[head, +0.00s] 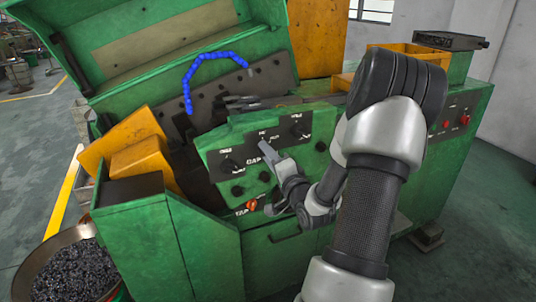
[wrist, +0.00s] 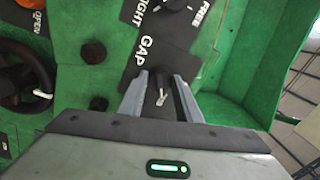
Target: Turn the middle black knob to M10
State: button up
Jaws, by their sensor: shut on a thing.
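A green control panel (head: 215,150) carries black knobs on dark label plates. My gripper (head: 264,147) is at the middle knob, which it mostly hides in the head view. In the wrist view, my gripper (wrist: 160,84) has its two grey fingers on either side of the small middle black knob (wrist: 161,97), which shows a pale pointer, and is shut on it. The word GAP is readable on the plate beside it. The M10 mark cannot be made out. Another black knob (head: 297,130) is at upper right and one (head: 228,165) at lower left.
A red knob (head: 251,205) sits low on the panel. A raised green lid (head: 120,62) and yellow blocks (head: 139,150) stand to the left. A blue segmented hose (head: 187,85) arches behind the panel. A bowl of dark pieces (head: 72,272) stands lower left.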

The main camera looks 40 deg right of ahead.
dwell(0.3)
jog(key=o, duration=1)
jog(key=shift+o, duration=0.2)
jog(key=p+v, duration=0.6)
jog(key=v, duration=1.1)
jog(key=shift+s, duration=0.2)
jog(key=shift+a+f, duration=0.1)
jog(key=shift+f, duration=0.05)
